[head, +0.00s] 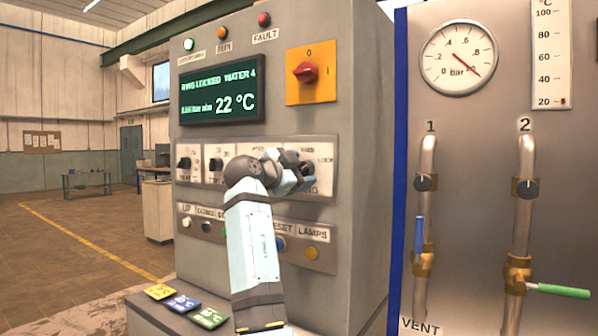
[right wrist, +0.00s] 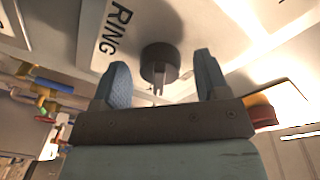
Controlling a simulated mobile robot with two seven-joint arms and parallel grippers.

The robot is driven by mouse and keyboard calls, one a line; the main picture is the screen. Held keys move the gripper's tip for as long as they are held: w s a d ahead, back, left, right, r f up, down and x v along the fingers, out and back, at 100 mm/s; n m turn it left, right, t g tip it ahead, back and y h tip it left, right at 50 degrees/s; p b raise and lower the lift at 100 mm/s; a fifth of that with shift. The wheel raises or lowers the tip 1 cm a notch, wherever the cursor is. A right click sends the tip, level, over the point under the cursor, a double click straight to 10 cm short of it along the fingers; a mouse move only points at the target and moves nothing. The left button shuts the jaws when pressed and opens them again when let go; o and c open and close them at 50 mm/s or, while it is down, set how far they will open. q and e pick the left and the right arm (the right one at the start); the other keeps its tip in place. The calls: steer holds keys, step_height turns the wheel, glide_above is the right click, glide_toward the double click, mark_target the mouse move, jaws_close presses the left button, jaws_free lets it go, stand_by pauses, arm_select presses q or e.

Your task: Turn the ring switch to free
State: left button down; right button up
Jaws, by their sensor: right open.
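The ring switch (right wrist: 160,60) is a dark round knob, next to a plate lettered RING in the right wrist view. In the head view the switch is hidden behind my right gripper (head: 299,170), at the right end of the switch row, where a LOCK marking shows. In the right wrist view my right gripper (right wrist: 161,75) is open, one finger on each side of the knob, with visible gaps. I cannot tell how deep the fingers reach. The display (head: 222,91) reads RING LOCKED, WATER 4, 22 °C. My left gripper is not in view.
Black knobs (head: 184,163) sit to the left in the same row. A row of push buttons (head: 312,253) lies below. A red rotary switch (head: 305,72) on a yellow plate is above. A pipe panel (head: 470,120) with a gauge and valves stands at the right.

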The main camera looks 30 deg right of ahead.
steer(key=c, duration=0.9)
